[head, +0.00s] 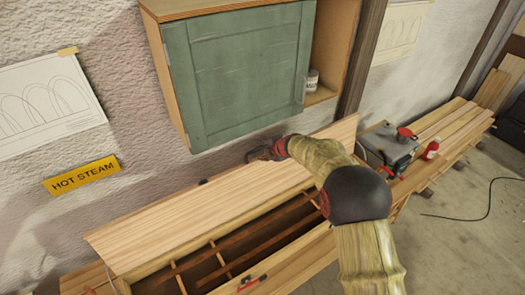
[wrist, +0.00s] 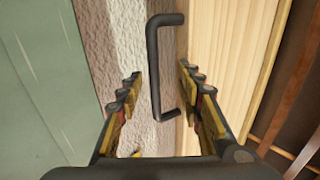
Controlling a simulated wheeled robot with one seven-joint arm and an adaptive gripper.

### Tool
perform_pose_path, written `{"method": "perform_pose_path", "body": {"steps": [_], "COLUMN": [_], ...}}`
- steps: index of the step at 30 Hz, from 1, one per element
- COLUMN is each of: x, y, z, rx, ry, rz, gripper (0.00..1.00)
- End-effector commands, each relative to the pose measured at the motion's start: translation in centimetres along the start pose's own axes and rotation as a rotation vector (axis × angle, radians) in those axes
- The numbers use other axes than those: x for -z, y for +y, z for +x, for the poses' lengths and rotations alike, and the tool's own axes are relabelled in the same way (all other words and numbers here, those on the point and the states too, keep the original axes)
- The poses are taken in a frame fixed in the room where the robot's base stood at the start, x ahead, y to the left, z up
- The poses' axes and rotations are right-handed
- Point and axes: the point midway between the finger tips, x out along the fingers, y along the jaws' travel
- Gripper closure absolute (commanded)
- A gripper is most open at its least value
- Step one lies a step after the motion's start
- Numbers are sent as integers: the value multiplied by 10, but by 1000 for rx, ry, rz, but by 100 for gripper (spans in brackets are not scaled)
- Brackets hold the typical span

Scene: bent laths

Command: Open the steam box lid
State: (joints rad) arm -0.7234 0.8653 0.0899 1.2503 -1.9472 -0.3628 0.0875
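The steam box is a long wooden box; its inside, with dark slats and cross-bars, shows in front of the lid in the head view (head: 240,253). Its pale plank lid (head: 200,212) lies toward the wall side, leaving the front of the box uncovered; its exact tilt is unclear. A black bar handle (wrist: 154,65) stands out beside the pale lid (wrist: 232,60) in the wrist view. My gripper (head: 262,153) is at the lid's far edge; in the wrist view (wrist: 160,75) its fingers are spread on either side of the handle, with a gap visible at the left finger.
A green-doored wall cabinet (head: 240,75) hangs just above and behind my gripper. A yellow HOT STEAM sign (head: 82,175) is on the rough wall. A grey metal box (head: 388,145) and a red bottle (head: 431,149) stand on planks at right. A cable (head: 488,203) lies on the floor.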

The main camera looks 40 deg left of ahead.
Motion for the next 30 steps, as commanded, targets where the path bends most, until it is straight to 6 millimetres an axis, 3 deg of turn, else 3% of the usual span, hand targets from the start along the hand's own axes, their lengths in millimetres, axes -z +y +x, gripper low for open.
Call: {"method": "perform_pose_path", "body": {"steps": [11, 30], "x": [0, 0], "y": [0, 0], "z": [-5, -74], "rx": [0, 0], "ry": [0, 0], "rz": [1, 2], "gripper": [61, 61]}}
